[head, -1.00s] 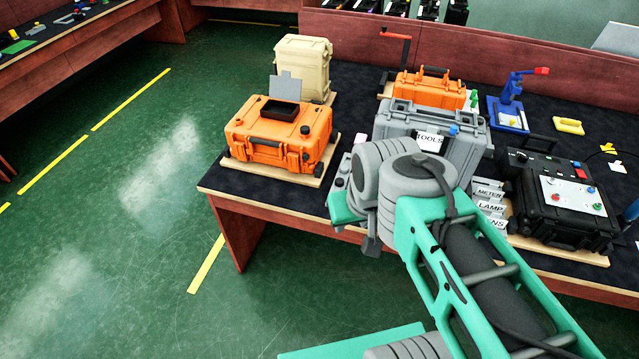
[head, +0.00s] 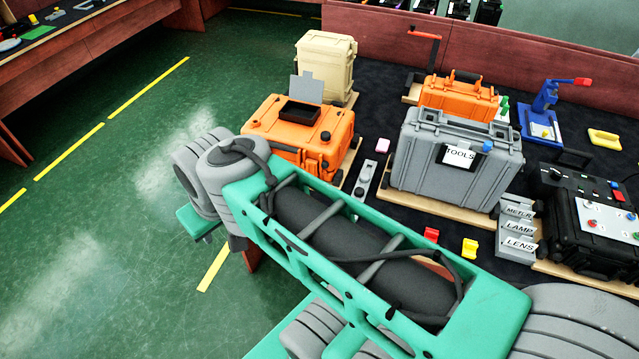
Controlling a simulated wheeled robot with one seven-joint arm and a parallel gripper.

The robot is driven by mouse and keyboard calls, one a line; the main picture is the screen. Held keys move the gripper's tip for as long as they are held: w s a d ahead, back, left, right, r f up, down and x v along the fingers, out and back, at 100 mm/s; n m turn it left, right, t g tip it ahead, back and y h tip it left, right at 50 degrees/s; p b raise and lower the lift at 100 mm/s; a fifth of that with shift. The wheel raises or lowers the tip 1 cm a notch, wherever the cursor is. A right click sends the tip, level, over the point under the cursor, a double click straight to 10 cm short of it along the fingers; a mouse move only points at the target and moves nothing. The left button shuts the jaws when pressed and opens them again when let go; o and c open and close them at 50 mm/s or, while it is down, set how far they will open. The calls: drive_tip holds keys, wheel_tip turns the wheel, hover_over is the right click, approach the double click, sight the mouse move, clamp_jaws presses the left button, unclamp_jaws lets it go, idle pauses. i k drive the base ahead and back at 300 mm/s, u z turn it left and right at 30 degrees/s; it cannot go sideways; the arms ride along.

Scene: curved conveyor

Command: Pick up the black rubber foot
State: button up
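I cannot pick out the black rubber foot for certain. A small black round piece (head: 326,136) sits on top of the orange case (head: 262,122) at its right front, beside a black open box (head: 301,113). Another small dark piece (head: 358,192) lies on the grey strip (head: 366,178) right of that case. Both are too small to identify. My arm crosses the foreground, with its grey joint at the left over the floor and near the orange case's front.
A grey TOOLS case (head: 420,165) stands mid-table, with a black panel case (head: 570,240) and labelled METER, LAMP and LENS holders (head: 518,228) to its right. A red block (head: 431,236) and a yellow block (head: 470,248) lie near the front. Open green floor (head: 100,240) is at left.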

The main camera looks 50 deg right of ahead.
sight(358, 192)
drive_tip(key=z, duration=0.05)
drive_tip(key=i, duration=0.8)
drive_tip(key=z, duration=0.85)
drive_tip(key=i, duration=0.3)
drive_tip(key=z, duration=0.3)
